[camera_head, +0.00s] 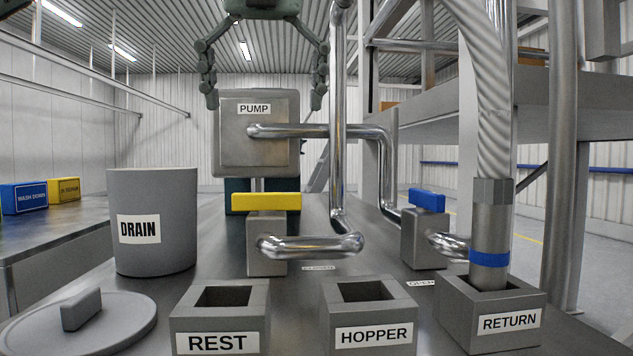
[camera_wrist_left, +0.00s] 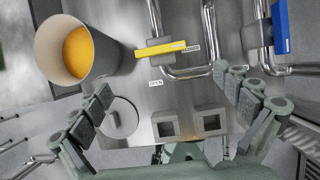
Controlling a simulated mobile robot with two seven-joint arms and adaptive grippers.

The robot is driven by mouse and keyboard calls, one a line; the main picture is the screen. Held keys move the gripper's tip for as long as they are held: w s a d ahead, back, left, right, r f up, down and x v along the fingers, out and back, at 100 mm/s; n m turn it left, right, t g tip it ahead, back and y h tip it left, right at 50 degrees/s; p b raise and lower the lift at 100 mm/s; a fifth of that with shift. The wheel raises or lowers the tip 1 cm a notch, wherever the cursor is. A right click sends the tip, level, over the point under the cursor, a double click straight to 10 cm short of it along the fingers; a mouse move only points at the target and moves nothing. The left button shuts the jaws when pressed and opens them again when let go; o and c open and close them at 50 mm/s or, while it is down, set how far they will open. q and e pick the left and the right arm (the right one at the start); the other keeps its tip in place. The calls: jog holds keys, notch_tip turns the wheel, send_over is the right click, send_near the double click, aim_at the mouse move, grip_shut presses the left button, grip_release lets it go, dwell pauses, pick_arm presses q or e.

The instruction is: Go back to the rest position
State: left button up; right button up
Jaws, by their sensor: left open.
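My left gripper (camera_head: 264,98) hangs at the top of the head view, in front of the grey PUMP box (camera_head: 232,150). Its two fingers are spread wide with nothing between them. In the left wrist view the open fingers (camera_wrist_left: 168,100) frame the table top, apart from everything on it. My right gripper is in neither view. The yellow valve handle (camera_head: 266,202) lies crosswise on its block. The blue valve handle (camera_head: 427,201) sits on another block to the right. The hose nozzle (camera_head: 491,225) stands upright in the RETURN socket (camera_head: 508,322).
The DRAIN bucket (camera_head: 180,222) stands at left and holds orange stuff in the left wrist view (camera_wrist_left: 80,52). A round lid (camera_head: 120,325) lies before it. The REST (camera_head: 220,318) and HOPPER (camera_head: 370,312) sockets are empty. Shiny pipes (camera_head: 338,120) rise beside the PUMP box.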

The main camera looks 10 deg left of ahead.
pick_arm(q)
jog(key=x, duration=1.2)
jog(key=shift+a, duration=0.1)
jog(key=shift+r, duration=0.15)
